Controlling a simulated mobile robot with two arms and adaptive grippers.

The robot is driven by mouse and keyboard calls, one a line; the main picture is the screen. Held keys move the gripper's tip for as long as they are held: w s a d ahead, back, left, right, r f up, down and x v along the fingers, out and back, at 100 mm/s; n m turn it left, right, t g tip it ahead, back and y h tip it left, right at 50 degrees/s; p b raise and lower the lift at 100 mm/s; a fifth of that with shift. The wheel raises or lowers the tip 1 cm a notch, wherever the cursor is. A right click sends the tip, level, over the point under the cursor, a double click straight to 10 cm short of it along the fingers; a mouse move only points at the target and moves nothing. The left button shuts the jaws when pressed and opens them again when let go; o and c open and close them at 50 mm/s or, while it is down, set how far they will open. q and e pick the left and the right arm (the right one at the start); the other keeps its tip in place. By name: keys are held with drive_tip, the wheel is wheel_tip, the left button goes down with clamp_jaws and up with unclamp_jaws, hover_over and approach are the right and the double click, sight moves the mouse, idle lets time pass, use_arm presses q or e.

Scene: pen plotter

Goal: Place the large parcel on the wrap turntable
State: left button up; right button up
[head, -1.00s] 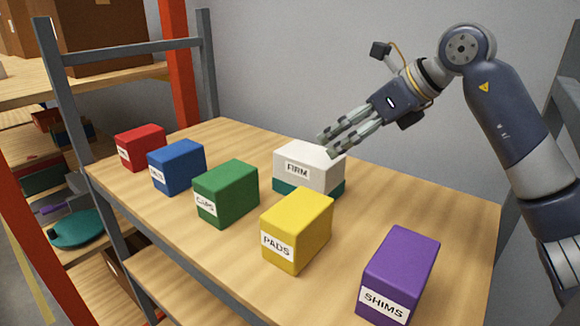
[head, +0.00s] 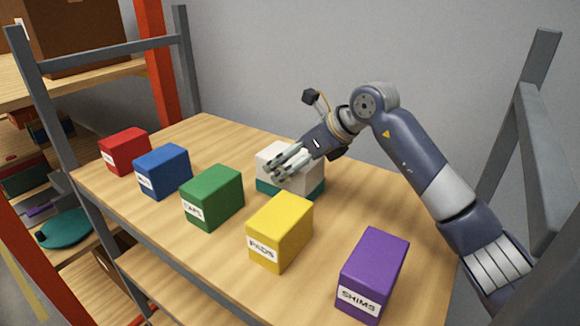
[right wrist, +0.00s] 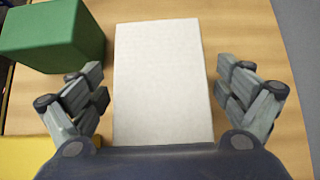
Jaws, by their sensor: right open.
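A white box (head: 273,151) with a teal lower part (head: 313,190) stands on the wooden table, and its white top also shows in the right wrist view (right wrist: 162,85). My right gripper (head: 273,174) is over this box, its fingers covering part of the box in the head view. In the right wrist view the gripper (right wrist: 160,68) is open, with fingers on either side of the white top and nothing held. I cannot see whether they touch it. No thing is clearly recognisable as the large parcel or the wrap turntable. My left gripper is out of view.
Red (head: 126,148), blue (head: 163,170), green (head: 213,195), yellow (head: 281,230) and purple (head: 375,270) boxes line the table's (head: 215,255) near side. Shelves at left hold a large brown box (head: 85,35) and a teal round object (head: 65,228). Grey posts flank the table.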

drive_tip(key=c, duration=1.5)
drive_tip(key=shift+c, duration=0.4)
drive_tip(key=shift+r, duration=0.1)
